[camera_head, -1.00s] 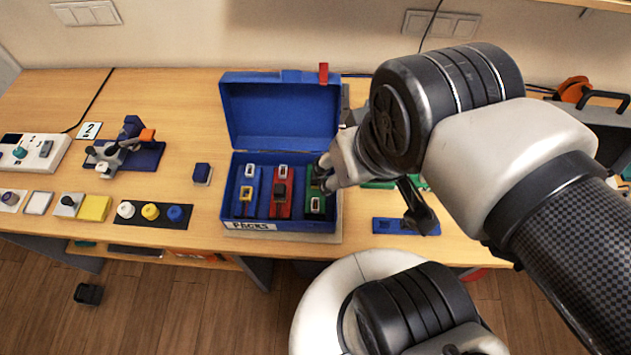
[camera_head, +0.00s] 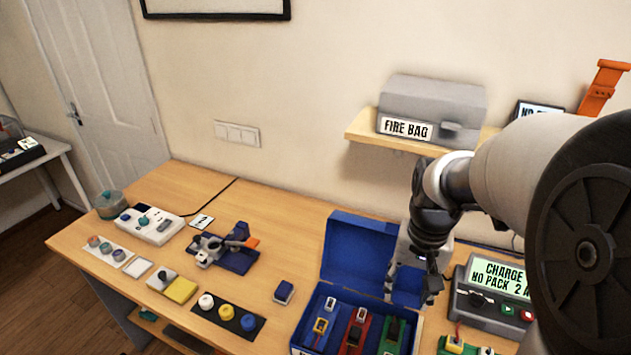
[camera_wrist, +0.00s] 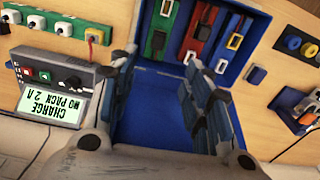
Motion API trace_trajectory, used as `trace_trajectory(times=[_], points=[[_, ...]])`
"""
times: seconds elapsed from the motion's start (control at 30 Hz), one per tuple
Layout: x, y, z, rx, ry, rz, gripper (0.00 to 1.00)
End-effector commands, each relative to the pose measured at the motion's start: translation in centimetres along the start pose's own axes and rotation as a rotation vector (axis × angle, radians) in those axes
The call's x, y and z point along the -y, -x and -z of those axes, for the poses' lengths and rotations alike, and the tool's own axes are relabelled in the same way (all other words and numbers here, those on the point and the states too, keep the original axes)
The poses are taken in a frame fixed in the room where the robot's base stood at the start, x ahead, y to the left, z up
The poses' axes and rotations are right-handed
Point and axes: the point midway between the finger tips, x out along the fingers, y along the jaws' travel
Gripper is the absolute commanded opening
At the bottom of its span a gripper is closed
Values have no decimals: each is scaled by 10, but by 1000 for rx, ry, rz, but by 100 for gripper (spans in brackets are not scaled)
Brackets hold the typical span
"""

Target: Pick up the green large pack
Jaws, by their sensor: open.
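A green pack (camera_head: 394,334) lies in the blue box (camera_head: 332,281), at the right end of a row with a red pack (camera_head: 356,333) and a blue pack (camera_head: 319,328). The lower ends of the packs are cut off by the frame in the head view. In the wrist view, which is turned over, the green pack (camera_wrist: 158,30) is at the top left of the row. My gripper (camera_head: 410,288) is open and empty, above and behind the packs near the raised lid. In the wrist view its fingers (camera_wrist: 158,68) stand apart, with the blue lid between them.
A charger (camera_head: 492,290) with a lit screen stands right of the box. Green items (camera_head: 465,345) lie in front of it. A shelf (camera_head: 365,131) with a grey fire bag (camera_head: 430,105) is on the wall. Left of the box are a small blue block (camera_head: 284,292) and a button strip (camera_head: 228,314).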

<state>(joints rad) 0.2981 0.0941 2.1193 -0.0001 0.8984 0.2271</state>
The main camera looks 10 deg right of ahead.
Motion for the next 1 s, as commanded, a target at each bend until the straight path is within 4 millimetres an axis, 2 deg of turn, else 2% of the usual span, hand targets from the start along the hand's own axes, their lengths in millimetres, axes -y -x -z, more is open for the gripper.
trace_trajectory(times=[0.1, 0.27, 0.6, 0.7, 1.0], points=[[-6, -12, 9, 26, -34, -6, 45], [-7, -31, 11, 32, -42, -8, 45], [-7, -105, 7, 34, -40, -8, 45], [-7, -122, 7, 32, -40, -8, 45], [-7, -141, 6, 30, -40, -8, 45]])
